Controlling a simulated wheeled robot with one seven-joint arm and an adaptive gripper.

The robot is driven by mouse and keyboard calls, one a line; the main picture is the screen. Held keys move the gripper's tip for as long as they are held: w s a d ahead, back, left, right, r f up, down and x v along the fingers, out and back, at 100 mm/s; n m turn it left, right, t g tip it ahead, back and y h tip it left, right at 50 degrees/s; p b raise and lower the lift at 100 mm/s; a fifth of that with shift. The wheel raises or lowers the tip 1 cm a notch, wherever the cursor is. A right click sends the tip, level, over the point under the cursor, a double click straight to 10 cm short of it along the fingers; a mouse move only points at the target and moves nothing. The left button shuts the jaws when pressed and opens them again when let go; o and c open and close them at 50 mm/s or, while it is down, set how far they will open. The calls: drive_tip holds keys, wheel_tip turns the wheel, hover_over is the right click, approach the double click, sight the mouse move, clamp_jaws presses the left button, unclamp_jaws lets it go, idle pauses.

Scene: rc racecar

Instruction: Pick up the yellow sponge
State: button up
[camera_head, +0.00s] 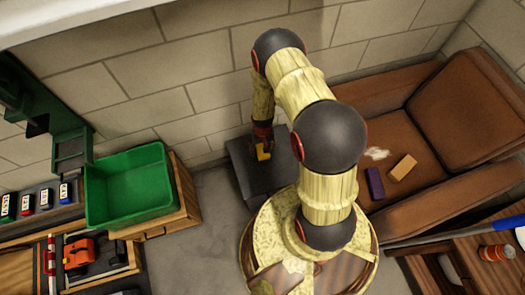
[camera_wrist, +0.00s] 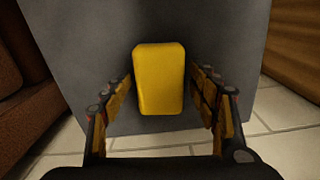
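The yellow sponge (camera_wrist: 158,80) lies on a dark grey box-like surface (camera_wrist: 85,30) in the wrist view. My gripper (camera_wrist: 161,85) is open, with one finger on each side of the sponge. A gap shows between the sponge and each finger. In the head view the sponge (camera_head: 263,153) is a small yellow patch at my gripper (camera_head: 262,140), above the dark grey box (camera_head: 240,150). Part of the sponge and the fingers is hidden there by the gripper and arm.
A brown sofa (camera_head: 400,205) stands right of the box, with a purple block (camera_head: 375,183) and an orange-tan block (camera_head: 403,168) on its seat. A green bin (camera_head: 128,185) sits on a wooden cabinet (camera_head: 186,200) at left. A block wall (camera_head: 190,80) stands behind.

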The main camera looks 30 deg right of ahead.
sight(262, 146)
drive_tip(key=c, duration=0.8)
drive_tip(key=shift+r, duration=0.1)
drive_tip(key=shift+r, duration=0.2)
wheel_tip(262, 146, up, 3)
drive_tip(key=shift+r+p, duration=0.1)
drive_tip(key=shift+p, duration=0.7)
drive_tip(key=shift+s+a+r+p, duration=1.05)
drive_tip(key=shift+s+r, duration=0.5)
drive_tip(key=shift+s, duration=0.5)
drive_tip(key=shift+s+a+r+p, duration=0.9)
drive_tip(key=shift+s+a+r, duration=0.5)
drive_tip(key=shift+s, duration=0.6)
drive_tip(key=shift+s+a+r+p, duration=1)
drive_tip(key=shift+s+r, duration=0.65)
drive_tip(key=shift+s, duration=0.4)
